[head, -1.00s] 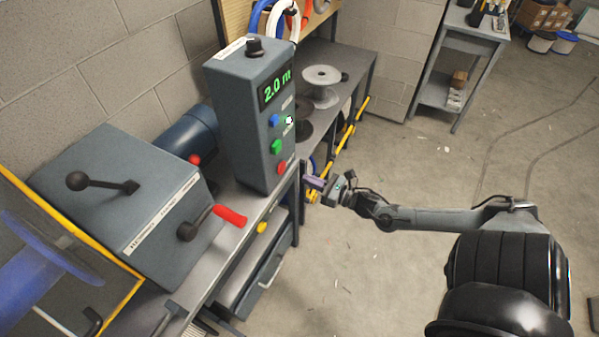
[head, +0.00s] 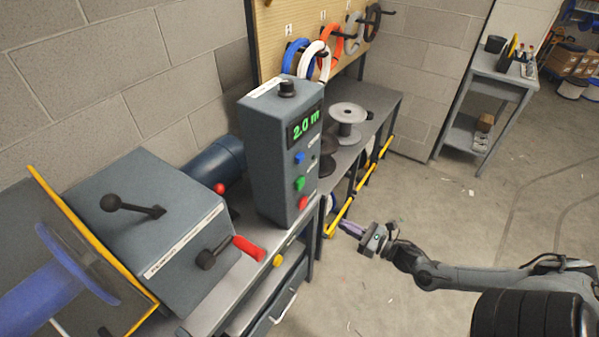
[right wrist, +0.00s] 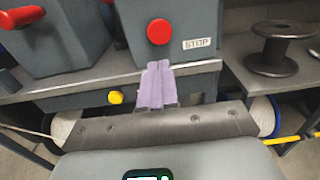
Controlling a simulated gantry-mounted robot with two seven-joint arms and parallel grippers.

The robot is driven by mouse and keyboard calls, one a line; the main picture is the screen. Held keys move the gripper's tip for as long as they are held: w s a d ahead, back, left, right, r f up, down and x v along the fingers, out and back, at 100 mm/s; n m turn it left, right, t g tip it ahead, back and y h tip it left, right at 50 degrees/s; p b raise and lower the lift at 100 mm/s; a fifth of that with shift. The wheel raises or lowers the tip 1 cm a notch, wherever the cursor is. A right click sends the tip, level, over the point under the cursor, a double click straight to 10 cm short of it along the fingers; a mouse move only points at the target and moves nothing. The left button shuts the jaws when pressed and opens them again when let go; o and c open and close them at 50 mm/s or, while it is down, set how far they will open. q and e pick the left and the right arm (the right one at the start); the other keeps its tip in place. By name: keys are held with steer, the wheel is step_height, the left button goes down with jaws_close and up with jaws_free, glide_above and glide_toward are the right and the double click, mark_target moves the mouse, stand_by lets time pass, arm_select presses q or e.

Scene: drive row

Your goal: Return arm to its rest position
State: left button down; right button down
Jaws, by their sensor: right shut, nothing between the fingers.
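My right arm (head: 470,277) reaches in from the right in the head view. Its gripper (head: 352,229) is in front of the bench, over open floor, to the right of and lower than the control box (head: 275,160). In the right wrist view the lilac fingers (right wrist: 156,86) are together with nothing between them. They point toward the bench front, below the red button (right wrist: 159,32) beside the STOP label. The gripper appears apart from the box and bench. My left gripper is not in view.
The control box reads 2.0 m. Left of it is a grey machine housing (head: 150,215) with a red-handled lever (head: 249,248). A shelf with spools (head: 347,115) and a yellow rail (head: 365,185) stands behind my gripper. Floor (head: 430,215) around the arm is clear.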

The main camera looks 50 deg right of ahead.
steer(key=w+a+r+m+g+h, duration=0.1)
steer(key=w+a+m+g, duration=0.2)
steer(key=a+m, duration=0.85)
steer(key=w+a+m+g+h, duration=0.1)
steer(key=w+a+m+g, duration=0.1)
steer(key=a+m, duration=0.9)
steer(key=s+a+m+g+y, duration=0.2)
steer(key=s+a+m+g, duration=0.6)
steer(key=s+m, duration=0.4)
step_height(320, 180, up, 30)
steer(key=g+p, duration=0.1)
steer(key=p, duration=3)
steer(key=shift+d+r, duration=0.25)
